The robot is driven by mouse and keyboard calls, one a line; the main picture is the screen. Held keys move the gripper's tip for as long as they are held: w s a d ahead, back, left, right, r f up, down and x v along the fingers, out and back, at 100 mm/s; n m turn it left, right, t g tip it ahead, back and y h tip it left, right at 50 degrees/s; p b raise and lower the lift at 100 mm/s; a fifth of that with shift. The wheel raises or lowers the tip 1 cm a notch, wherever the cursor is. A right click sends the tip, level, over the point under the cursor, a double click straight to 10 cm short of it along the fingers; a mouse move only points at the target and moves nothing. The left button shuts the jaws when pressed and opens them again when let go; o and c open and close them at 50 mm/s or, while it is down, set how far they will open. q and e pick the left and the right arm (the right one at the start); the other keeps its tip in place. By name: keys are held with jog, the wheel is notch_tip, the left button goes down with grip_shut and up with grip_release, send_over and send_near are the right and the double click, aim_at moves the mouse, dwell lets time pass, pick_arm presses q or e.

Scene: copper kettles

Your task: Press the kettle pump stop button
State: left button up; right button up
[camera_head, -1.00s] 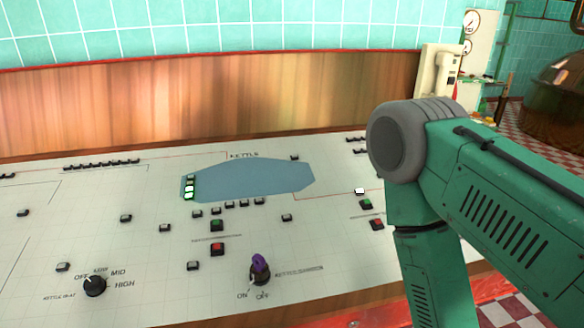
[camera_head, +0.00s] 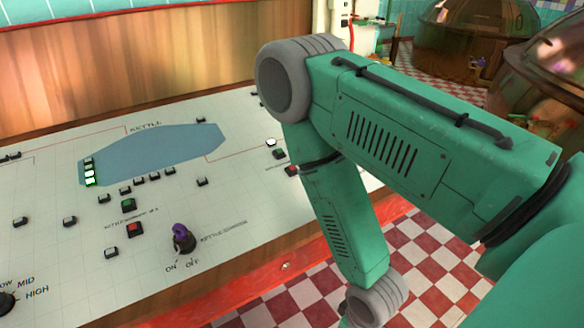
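The control panel (camera_head: 60,262) has a blue kettle shape marked KETTLE. Below it sit a green button (camera_head: 128,205) and a red button (camera_head: 135,229), with a small label between them too blurred to read. A second green button (camera_head: 279,154) and a second red button (camera_head: 291,170) lie at the panel's right side, the red one close beside my arm in the picture. I cannot tell from the labels which red button is the pump stop. My green arm fills the right half, bent downward at its elbow. Neither gripper is in view.
A purple-topped ON/OFF switch (camera_head: 183,239) stands near the panel's front edge, and a black heat knob (camera_head: 8,302) at lower left. A red ledge (camera_head: 285,266) runs along the panel front. Copper kettles (camera_head: 463,42) stand behind on a checkered floor.

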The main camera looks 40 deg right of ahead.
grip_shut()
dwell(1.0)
